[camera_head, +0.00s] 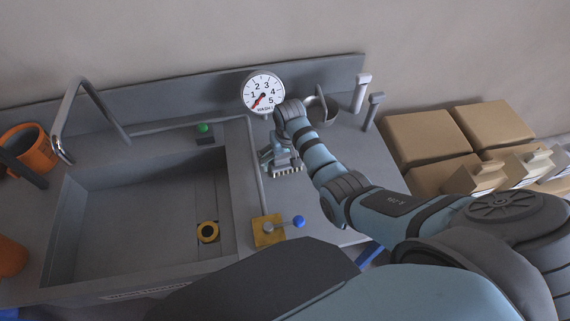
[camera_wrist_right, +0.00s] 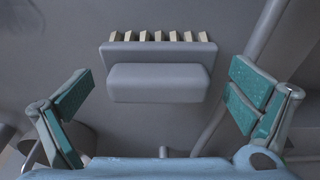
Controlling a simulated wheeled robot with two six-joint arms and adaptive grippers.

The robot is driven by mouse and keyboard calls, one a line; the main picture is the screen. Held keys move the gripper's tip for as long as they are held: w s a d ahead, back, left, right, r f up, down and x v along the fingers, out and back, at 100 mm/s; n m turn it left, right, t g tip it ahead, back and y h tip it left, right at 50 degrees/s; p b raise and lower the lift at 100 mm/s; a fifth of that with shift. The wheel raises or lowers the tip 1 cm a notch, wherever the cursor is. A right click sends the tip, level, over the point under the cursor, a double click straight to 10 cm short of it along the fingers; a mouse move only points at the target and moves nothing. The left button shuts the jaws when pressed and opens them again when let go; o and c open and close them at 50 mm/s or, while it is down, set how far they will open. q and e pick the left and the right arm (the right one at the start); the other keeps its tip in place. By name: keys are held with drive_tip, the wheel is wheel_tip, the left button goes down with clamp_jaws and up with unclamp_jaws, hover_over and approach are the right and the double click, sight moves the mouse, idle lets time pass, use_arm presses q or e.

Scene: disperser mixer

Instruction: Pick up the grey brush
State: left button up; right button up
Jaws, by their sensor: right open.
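The grey brush (camera_wrist_right: 160,82) lies on the counter in the right wrist view, with a grey block handle and a row of pale bristle tufts along its far edge. In the head view its bristles (camera_head: 288,171) show just past my right gripper (camera_head: 280,153), which hides most of the rest. My right gripper is open and pointing down over the brush. Its two teal finger pads stand on either side of the handle, with a gap on each side. My left gripper is not in view.
A dial gauge (camera_head: 263,92) stands behind the gripper. A yellow block with a blue-knobbed lever (camera_head: 268,231) is in front. Two upright handles (camera_head: 361,92) and cardboard boxes (camera_head: 423,138) are to the right.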

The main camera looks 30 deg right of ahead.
sight(286, 155)
drive_tip(key=shift+f, duration=0.7)
drive_tip(key=shift+s+r, duration=0.1)
drive_tip(key=shift+c, duration=1)
drive_tip(key=c, duration=0.9)
drive_tip(key=shift+r, duration=0.1)
wheel_tip(286, 155, up, 20)
drive_tip(key=p, duration=0.4)
drive_tip(key=shift+p, duration=0.3)
